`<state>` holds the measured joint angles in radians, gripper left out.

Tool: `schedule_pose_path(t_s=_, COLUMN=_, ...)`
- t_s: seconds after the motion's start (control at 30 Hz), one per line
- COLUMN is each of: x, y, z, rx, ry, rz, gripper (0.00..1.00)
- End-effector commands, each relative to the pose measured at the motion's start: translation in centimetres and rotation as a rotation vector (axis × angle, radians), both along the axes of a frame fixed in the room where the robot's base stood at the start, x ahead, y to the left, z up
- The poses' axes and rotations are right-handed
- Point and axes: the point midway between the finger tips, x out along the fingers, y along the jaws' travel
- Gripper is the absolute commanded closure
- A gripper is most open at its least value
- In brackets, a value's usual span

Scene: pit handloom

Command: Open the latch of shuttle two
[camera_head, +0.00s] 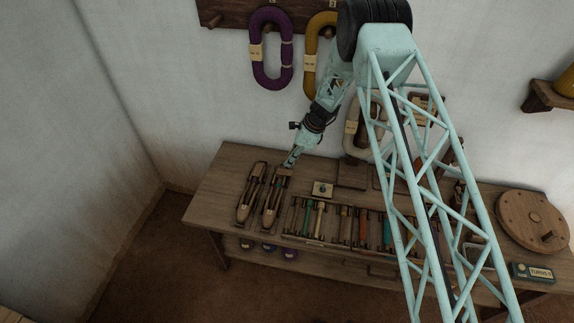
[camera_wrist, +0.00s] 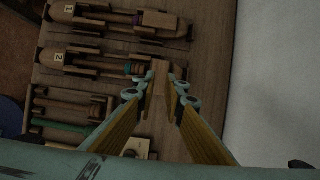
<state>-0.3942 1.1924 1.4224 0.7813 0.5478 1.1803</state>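Shuttle two (camera_wrist: 85,62) is a long wooden shuttle with a label "2" and a teal band near its right end in the wrist view. In the head view it is the right one (camera_head: 271,205) of a pair at the left of the bench. My gripper (camera_wrist: 162,84) is at its right end, the far end in the head view (camera_head: 289,163). A wooden block (camera_wrist: 160,72), apparently its latch, shows between my fingertips. The fingers stand apart around it. I cannot tell whether they touch or grip it, or whether the latch is raised.
Shuttle one (camera_wrist: 110,20) lies parallel and close by, with a similar block at its right end. A rack of coloured bobbins (camera_head: 318,219) is right of the shuttles. A small plate with a knob (camera_head: 322,189) sits behind it. The wall is close behind the bench (camera_head: 225,165).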

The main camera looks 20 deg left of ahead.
Motion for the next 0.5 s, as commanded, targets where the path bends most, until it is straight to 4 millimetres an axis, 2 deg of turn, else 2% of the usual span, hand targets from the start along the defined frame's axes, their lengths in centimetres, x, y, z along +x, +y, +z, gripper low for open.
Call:
schedule_pose_path(t_s=0.2, x=0.1, y=-0.9, z=2.3, rx=0.000, ry=-0.001, rz=-0.001, gripper=0.90)
schedule_pose_path(t_s=0.5, x=0.2, y=-1.6, z=3.7, rx=0.000, ry=0.000, rz=-0.001, gripper=0.90)
